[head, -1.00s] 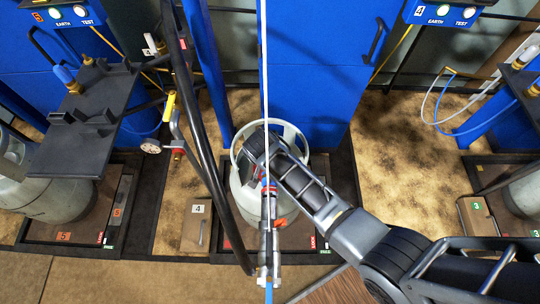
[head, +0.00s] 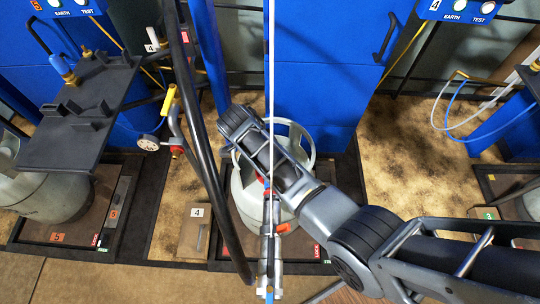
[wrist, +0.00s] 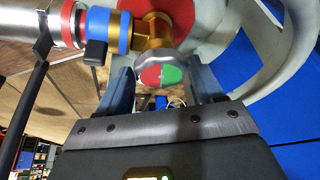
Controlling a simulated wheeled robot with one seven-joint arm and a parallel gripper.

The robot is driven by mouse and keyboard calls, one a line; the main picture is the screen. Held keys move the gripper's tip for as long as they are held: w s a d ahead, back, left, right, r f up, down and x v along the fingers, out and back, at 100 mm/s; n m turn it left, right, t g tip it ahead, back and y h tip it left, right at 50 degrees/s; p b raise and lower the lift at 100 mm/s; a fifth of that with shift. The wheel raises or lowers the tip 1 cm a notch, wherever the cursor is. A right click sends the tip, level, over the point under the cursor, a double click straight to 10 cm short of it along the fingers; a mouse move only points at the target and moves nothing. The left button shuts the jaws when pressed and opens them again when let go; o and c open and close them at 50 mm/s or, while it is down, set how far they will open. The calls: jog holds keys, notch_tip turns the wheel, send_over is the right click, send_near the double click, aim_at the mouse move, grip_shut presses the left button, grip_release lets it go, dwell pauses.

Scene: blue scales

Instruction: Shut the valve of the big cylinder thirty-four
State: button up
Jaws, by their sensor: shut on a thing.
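The big grey cylinder (head: 241,190) stands upright on the middle bay, its top collar partly covered by my arm. No number thirty-four is readable on it. In the wrist view, the brass valve (wrist: 152,30) carries a round grey knob (wrist: 185,66) with a half red, half green face. The red half is at left, the green at right. My gripper (wrist: 165,86) has one finger on each side of this knob and is shut on it. In the head view the fingers and valve are hidden behind my arm and the hose fitting.
A blue-collared connector (wrist: 106,28) joins the valve's left side. A thin pale hose or cable and a thick black pole (head: 200,130) cross in front of the cylinder. A dark shelf (head: 80,120) stands left, over another cylinder (head: 50,195).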

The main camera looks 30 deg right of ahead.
jog(key=shift+w+m+g+b, duration=0.15)
jog(key=shift+m+g+b, duration=0.3)
jog(key=shift+m, duration=0.65)
jog(key=o, duration=1)
jog(key=shift+o, duration=0.2)
jog(key=v, duration=0.7)
jog(key=shift+r+p, duration=0.35)
jog(key=shift+r, duration=0.05)
